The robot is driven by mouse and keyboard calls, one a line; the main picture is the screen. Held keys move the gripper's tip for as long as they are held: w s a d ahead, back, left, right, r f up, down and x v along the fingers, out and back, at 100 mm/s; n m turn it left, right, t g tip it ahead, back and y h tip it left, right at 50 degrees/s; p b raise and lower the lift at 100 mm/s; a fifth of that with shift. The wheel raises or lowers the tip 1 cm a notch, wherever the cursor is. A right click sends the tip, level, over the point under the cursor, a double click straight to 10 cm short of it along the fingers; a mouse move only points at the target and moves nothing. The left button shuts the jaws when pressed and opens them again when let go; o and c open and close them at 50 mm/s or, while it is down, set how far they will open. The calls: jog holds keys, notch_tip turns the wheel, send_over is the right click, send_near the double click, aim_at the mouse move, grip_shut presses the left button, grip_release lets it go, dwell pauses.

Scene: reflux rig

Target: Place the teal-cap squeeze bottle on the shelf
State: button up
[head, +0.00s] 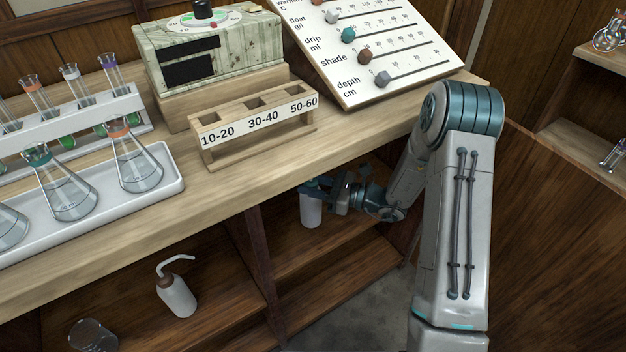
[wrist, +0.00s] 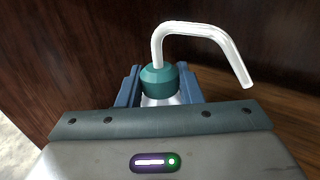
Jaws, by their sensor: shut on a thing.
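The teal-cap squeeze bottle (wrist: 158,80) shows in the wrist view, with its teal cap and bent white spout pointing up and to the right. My gripper (wrist: 160,92) is shut on it just below the cap. In the head view the white body of the bottle (head: 311,211) hangs upright below my gripper (head: 316,188), under the front edge of the bench. The shelf (head: 335,258) is the wooden board below the bottle, in the right compartment. I cannot tell whether the bottle's base touches the shelf.
A dark divider (head: 256,258) stands left of my gripper. The bench top (head: 375,124) above carries flasks, a labelled wooden rack (head: 258,130) and a slider board (head: 378,50).

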jog(key=shift+f, duration=0.35)
jog(key=o, duration=0.7)
